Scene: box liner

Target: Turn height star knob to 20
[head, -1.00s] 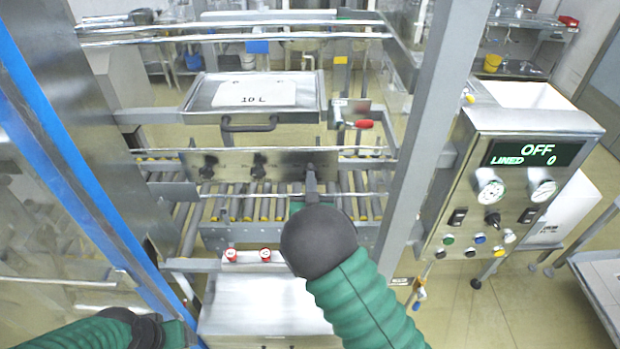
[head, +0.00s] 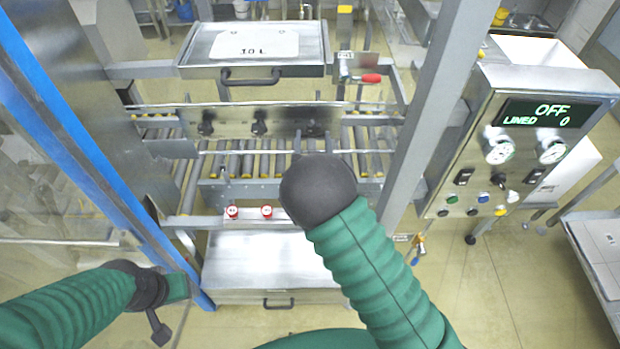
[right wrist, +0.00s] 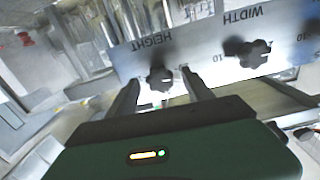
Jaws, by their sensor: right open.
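The height star knob (right wrist: 160,79) is black, under the upside-down word HEIGHT in the right wrist view. In the head view it is the rightmost knob (head: 315,131) on the metal plate (head: 232,122), partly hidden. My right gripper (right wrist: 160,77) is open, with one finger on each side of the knob; I cannot tell whether they touch it. In the head view its fingers (head: 311,140) reach up to the plate. The knob's pointer setting is not readable. My left arm's dark wrist is at lower left, and its jaws are not clear.
The width knob (right wrist: 254,53) is beside the height knob; a third knob (head: 205,125) is at the plate's left. A roller conveyor (head: 240,163) runs below. A control box (head: 520,140) reading OFF stands right of a grey post (head: 425,130). Two red buttons (head: 249,211) are below.

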